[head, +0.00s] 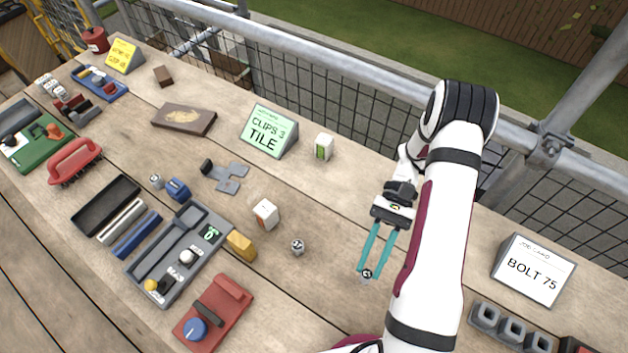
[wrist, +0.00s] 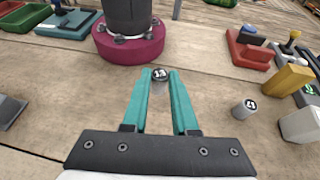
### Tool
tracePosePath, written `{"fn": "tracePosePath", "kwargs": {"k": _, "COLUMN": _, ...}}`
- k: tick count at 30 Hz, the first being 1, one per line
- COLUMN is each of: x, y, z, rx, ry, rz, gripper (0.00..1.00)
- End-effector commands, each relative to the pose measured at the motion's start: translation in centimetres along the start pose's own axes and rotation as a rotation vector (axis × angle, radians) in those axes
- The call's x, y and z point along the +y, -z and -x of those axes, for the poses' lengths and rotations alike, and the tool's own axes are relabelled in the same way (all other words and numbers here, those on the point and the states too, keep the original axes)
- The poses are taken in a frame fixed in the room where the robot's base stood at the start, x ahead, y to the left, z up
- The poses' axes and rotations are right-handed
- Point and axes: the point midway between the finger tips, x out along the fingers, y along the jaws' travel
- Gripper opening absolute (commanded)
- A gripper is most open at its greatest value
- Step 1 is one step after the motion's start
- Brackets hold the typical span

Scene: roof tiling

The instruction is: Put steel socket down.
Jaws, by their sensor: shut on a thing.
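My gripper (head: 369,270) has teal fingers and is shut on a small steel socket (head: 367,275) with a dark, numbered top. In the wrist view the socket (wrist: 160,75) is upright between the fingertips (wrist: 160,80), and its number looks like 13. It is at or just above the bare planks; I cannot tell whether it touches them. A second steel socket (head: 297,247) stands upright on the wood to the left of the gripper. It also shows in the wrist view (wrist: 244,108).
The wooden bench (head: 320,305) is clear around the gripper. To the left are a white box (head: 265,213), a yellow block (head: 241,245), a grey tray (head: 150,295) and a red tool (head: 213,312). A "BOLT 75" card (head: 533,270) and grey square pieces (head: 510,328) stand right.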

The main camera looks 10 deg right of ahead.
Motion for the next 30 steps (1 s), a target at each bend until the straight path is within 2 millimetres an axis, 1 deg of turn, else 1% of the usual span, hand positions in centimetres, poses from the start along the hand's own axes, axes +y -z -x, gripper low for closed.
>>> {"fn": "tracePosePath", "kwargs": {"k": 2, "x": -2.4, "y": 0.0, "z": 0.6, "rx": 0.002, "ry": 0.163, "rz": -0.066, "gripper": 0.00}}
{"fn": "tracePosePath", "kwargs": {"k": 3, "x": -3.8, "y": 0.0, "z": 1.1, "rx": 0.001, "ry": 0.252, "rz": -0.103, "gripper": 0.00}}
{"fn": "tracePosePath", "kwargs": {"k": 5, "x": -5.8, "y": 0.0, "z": 2.1, "rx": 0.002, "ry": 0.385, "rz": -0.158, "gripper": 0.00}}
{"fn": "tracePosePath", "kwargs": {"k": 6, "x": -7.1, "y": 0.0, "z": 3.1, "rx": 0.003, "ry": 0.476, "rz": -0.195, "gripper": 0.00}}
{"fn": "tracePosePath", "kwargs": {"k": 8, "x": -9.1, "y": 0.0, "z": 4.9, "rx": 0.003, "ry": 0.615, "rz": -0.253, "gripper": 0.00}}
{"fn": "tracePosePath", "kwargs": {"k": 9, "x": -10.2, "y": -0.1, "z": 6.3, "rx": 0.004, "ry": 0.707, "rz": -0.290, "gripper": 0.00}}
{"fn": "tracePosePath", "kwargs": {"k": 10, "x": -11.0, "y": -0.1, "z": 7.5, "rx": 0.004, "ry": 0.773, "rz": -0.318, "gripper": 0.00}}
{"fn": "tracePosePath", "kwargs": {"k": 12, "x": -12.5, "y": -0.1, "z": 10.2, "rx": 0.005, "ry": 0.912, "rz": -0.375, "gripper": 0.00}}
{"fn": "tracePosePath", "kwargs": {"k": 15, "x": -13.7, "y": -0.2, "z": 13.6, "rx": 0.005, "ry": 1.068, "rz": -0.439, "gripper": 0.00}}
{"fn": "tracePosePath", "kwargs": {"k": 18, "x": -14.2, "y": -0.3, "z": 16.0, "rx": 0.005, "ry": 1.165, "rz": -0.480, "gripper": 0.00}}
{"fn": "tracePosePath", "kwargs": {"k": 19, "x": -14.3, "y": -0.3, "z": 16.4, "rx": 0.004, "ry": 1.184, "rz": -0.487, "gripper": 0.00}}
{"fn": "tracePosePath", "kwargs": {"k": 21, "x": -15.0, "y": 0.0, "z": 16.7, "rx": 0.002, "ry": 1.205, "rz": -0.497, "gripper": 0.00}}
{"fn": "tracePosePath", "kwargs": {"k": 23, "x": -16.3, "y": 0.6, "z": 16.2, "rx": 0.000, "ry": 1.208, "rz": -0.501, "gripper": 0.00}}
{"fn": "tracePosePath", "kwargs": {"k": 27, "x": -20.7, "y": 2.7, "z": 14.0, "rx": 0.000, "ry": 1.204, "rz": -0.500, "gripper": 0.00}}
{"fn": "tracePosePath", "kwargs": {"k": 30, "x": -23.4, "y": 3.9, "z": 12.7, "rx": 0.001, "ry": 1.205, "rz": -0.500, "gripper": 0.00}}
